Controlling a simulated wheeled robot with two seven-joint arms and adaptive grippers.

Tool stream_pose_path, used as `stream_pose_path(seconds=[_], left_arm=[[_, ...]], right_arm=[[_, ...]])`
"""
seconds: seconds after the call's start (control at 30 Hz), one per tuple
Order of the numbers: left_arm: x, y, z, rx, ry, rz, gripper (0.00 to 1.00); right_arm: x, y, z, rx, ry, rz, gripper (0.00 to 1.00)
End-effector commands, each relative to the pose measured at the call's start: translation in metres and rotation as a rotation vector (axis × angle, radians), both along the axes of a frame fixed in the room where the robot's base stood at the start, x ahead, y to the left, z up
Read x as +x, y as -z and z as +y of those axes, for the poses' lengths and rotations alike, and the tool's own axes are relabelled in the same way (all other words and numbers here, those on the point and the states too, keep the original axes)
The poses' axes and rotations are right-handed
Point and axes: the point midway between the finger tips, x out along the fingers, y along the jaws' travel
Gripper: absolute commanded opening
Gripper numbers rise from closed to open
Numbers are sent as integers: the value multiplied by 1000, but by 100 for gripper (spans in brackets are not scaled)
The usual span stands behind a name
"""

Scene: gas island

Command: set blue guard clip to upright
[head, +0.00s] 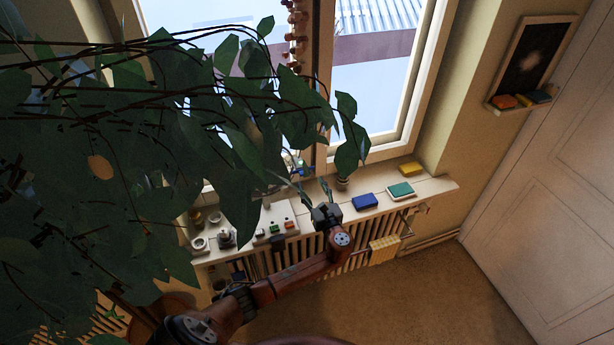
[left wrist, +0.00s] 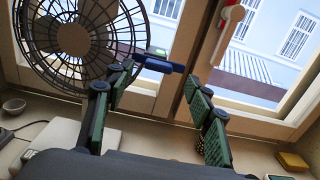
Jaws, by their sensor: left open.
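The blue guard clip (left wrist: 158,63) sits at the right rim of the round fan guard (left wrist: 75,45) in the left wrist view. It lies nearly level, slightly tilted, and sticks out to the right of the rim. My left gripper (left wrist: 158,82) is open, with a green-padded finger on each side of the clip in the picture. I cannot tell whether either finger touches it. In the head view, my left gripper (head: 308,186) reaches over the windowsill, and leaves hide most of the fan. My right gripper is not in view.
A large leafy plant (head: 150,140) covers the left of the head view. The windowsill (head: 440,187) holds a blue block (head: 365,201), a green block (head: 400,190), a yellow block (head: 410,169) and a white button panel (head: 262,216). A radiator (head: 300,250) is below.

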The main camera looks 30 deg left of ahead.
Motion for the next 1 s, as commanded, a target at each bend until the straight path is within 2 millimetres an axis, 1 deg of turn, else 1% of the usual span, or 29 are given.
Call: stream_pose_path(seconds=[0.03,0.13,0.3,0.43,0.7,1.0], left_arm=[[6,-2,7,2,-2,-1,49],[16,-2,20,2,-3,-1,49],[29,-1,35,-1,-2,-2,49],[34,0,40,-3,0,-2,49],[34,1,41,-5,0,-1,49],[34,1,41,-5,0,-1,29]], right_arm=[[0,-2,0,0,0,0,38],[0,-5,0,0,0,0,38],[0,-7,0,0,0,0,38],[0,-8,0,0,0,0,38],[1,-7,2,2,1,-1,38],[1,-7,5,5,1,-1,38]])
